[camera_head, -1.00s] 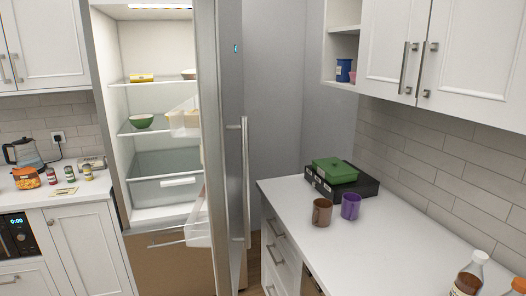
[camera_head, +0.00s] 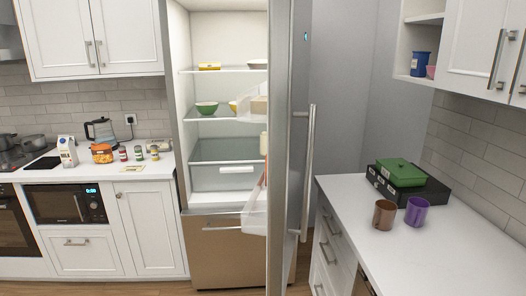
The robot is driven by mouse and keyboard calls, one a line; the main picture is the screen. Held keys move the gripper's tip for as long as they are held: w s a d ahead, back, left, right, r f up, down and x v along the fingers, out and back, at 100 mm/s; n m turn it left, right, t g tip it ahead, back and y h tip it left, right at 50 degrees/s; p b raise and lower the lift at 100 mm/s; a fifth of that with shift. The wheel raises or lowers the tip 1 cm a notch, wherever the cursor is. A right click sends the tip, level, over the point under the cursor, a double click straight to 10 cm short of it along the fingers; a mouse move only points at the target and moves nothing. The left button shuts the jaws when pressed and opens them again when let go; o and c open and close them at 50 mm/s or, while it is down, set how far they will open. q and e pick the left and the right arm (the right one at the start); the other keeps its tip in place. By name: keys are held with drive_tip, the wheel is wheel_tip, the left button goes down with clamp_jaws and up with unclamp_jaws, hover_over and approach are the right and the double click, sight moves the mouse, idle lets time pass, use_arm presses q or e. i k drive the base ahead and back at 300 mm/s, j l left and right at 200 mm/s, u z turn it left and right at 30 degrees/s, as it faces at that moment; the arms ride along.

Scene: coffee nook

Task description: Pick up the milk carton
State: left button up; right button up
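A white milk carton (camera_head: 67,152) with a gabled top and an orange-brown patch stands upright on the left counter in the head view. It stands to the left of the kettle and next to the black hob. Neither of my grippers shows in the head view, so I cannot see what they hold.
The fridge door (camera_head: 291,150) stands wide open beside the fridge's shelves. A kettle (camera_head: 101,131), an orange-filled jar (camera_head: 102,153) and several small jars share the left counter (camera_head: 85,178). The right counter (camera_head: 350,215) holds two mugs and a black box with a green container.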

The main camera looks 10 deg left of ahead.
sight(66, 146)
drive_tip(key=i+j+u, duration=0.3)
drive_tip(key=i, duration=0.55)
drive_tip(key=i+u, duration=0.25)
drive_tip(key=i, duration=0.6)
drive_tip(key=i+j, duration=0.1)
drive_tip(key=j, duration=0.8)
